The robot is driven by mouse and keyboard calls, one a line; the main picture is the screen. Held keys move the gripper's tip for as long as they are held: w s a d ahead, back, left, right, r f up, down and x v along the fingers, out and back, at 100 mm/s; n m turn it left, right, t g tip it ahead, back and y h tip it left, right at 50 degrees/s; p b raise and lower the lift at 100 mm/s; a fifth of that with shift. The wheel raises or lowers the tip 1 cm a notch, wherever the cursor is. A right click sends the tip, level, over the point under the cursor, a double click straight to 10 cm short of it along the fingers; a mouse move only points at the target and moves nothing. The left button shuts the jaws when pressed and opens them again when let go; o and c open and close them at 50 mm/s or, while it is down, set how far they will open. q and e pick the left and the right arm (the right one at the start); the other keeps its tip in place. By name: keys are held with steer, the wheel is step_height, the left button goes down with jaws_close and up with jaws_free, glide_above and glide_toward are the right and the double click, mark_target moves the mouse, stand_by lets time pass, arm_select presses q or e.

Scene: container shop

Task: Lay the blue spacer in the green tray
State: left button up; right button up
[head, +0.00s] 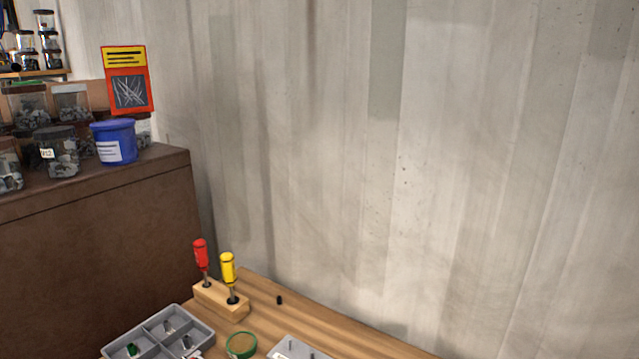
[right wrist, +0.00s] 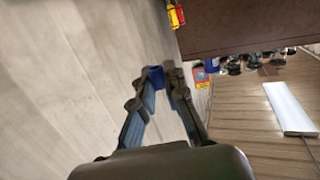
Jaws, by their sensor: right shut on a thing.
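In the right wrist view my right gripper (right wrist: 165,82) is shut on a small blue piece, the blue spacer (right wrist: 155,77), held between its fingertips and partly hidden by them. In the head view a small round green tray (head: 254,348) with a tan inside lies on the wooden bench (head: 310,330) near the bottom edge. I see nothing lying in the visible part of it. The right gripper and spacer are out of the head view, so their distance from the tray cannot be told. My left gripper is in neither view.
A grey divided tray (head: 165,324) with small parts is left of the green tray. A wooden block (head: 222,300) holds a red and a yellow screwdriver upright. A grey plate with pins (head: 292,349) is at right. A small black piece (head: 279,300) lies behind.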

steer(key=w+d+f+m+t+h, duration=0.2)
steer(key=d+f+m+t+h, duration=0.1)
steer(key=d+m+h, duration=0.5)
steer(key=s+a+r+n+g+y, duration=0.3)
steer(key=s+a+n+g+y, duration=0.3)
steer(key=n+y, duration=0.5)
steer(key=shift+s+a+r+n+g+y, duration=0.4)
steer(key=shift+a+n+g, duration=0.15)
steer(key=shift+a, duration=0.4)
steer(key=shift+w, duration=0.15)
